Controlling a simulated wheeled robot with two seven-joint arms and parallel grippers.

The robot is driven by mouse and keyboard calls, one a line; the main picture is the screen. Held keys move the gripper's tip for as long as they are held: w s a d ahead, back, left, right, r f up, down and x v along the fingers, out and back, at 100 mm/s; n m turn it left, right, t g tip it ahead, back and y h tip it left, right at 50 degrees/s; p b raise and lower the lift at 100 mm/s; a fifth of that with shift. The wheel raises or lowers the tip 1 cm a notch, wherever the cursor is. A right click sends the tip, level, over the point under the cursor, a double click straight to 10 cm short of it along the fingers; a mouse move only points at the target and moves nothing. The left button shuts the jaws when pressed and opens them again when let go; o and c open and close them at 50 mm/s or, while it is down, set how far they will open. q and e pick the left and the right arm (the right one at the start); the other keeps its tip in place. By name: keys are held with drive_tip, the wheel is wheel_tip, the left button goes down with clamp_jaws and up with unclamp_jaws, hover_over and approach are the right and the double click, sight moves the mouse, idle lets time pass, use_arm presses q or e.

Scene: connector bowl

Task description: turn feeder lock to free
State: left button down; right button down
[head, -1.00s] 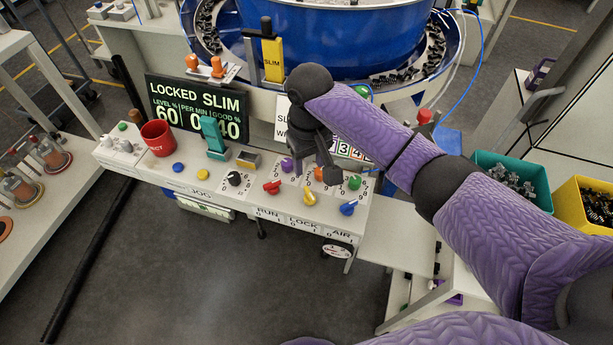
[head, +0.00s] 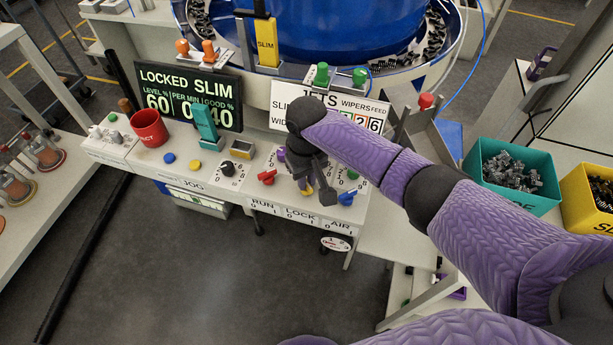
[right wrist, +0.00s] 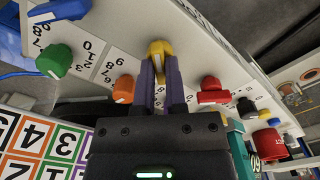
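The feeder lock knob is the yellow knob (head: 307,190) above the LOCK label (head: 300,214) on the sloped control panel. In the head view my right gripper (head: 312,180) comes down over it and hides most of it. In the right wrist view the yellow knob (right wrist: 160,52) sits between the fingertips of my right gripper (right wrist: 161,75), filling the narrow gap between them. The knob's scale is mostly hidden. The display (head: 190,97) reads LOCKED SLIM. My left gripper is not in view.
A red knob (head: 267,177) and an orange knob (right wrist: 124,88) stand close beside the fingers. A green knob (right wrist: 54,61) and a blue knob (head: 347,197) are nearby. A red cup (head: 149,128) stands farther left. The blue bowl (head: 350,45) is behind the panel.

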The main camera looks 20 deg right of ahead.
idle(0.4)
drive_tip(key=n+p, duration=0.1)
drive_tip(key=n, duration=0.1)
drive_tip(key=shift+r+n+p, duration=0.1)
drive_tip(key=shift+n+p, duration=0.3)
drive_tip(key=n+p, duration=0.1)
drive_tip(key=n, duration=0.3)
drive_tip(key=n+p, duration=0.1)
drive_tip(key=n, duration=0.7)
drive_tip(key=shift+n, duration=1.7)
